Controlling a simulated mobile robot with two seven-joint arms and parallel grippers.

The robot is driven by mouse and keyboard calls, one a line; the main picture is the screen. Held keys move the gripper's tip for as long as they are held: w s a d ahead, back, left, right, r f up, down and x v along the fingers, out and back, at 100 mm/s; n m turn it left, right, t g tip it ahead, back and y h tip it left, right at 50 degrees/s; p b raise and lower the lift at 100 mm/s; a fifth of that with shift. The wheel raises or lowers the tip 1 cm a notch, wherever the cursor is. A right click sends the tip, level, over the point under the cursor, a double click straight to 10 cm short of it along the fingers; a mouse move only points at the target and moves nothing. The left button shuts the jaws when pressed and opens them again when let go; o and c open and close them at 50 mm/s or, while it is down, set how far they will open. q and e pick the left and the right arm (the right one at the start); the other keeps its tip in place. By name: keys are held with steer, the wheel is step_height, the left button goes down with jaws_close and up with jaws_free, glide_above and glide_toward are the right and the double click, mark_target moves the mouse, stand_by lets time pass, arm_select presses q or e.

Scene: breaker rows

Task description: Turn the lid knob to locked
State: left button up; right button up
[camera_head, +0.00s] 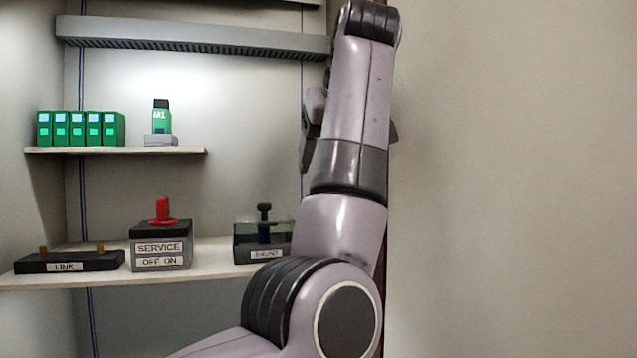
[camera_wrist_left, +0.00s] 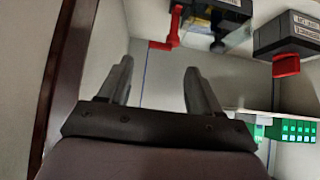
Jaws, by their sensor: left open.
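A box with a clear lid (camera_head: 245,228) and a dark body stands at the right of the lower shelf, partly hidden by my left arm. A black knob (camera_head: 264,211) stands upright on its lid. In the left wrist view, which is turned over, the box (camera_wrist_left: 228,8) is at the top with the black knob (camera_wrist_left: 218,46) pointing down. My left gripper (camera_wrist_left: 158,66) is open and empty, its fingers apart from the box and the knob. In the head view my left arm hides most of the gripper. My right gripper does not show.
A SERVICE OFF ON box (camera_head: 161,252) with a red handle (camera_head: 162,210) and a LINK block (camera_head: 68,262) stand left of it. A red lever (camera_wrist_left: 173,28) hangs near the clear-lid box. A dark upright edge borders the cabinet.

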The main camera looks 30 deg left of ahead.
arm_select(q)
steer(key=shift+p+x, duration=0.3)
steer(key=shift+x, duration=2.65)
steer(key=c, duration=1)
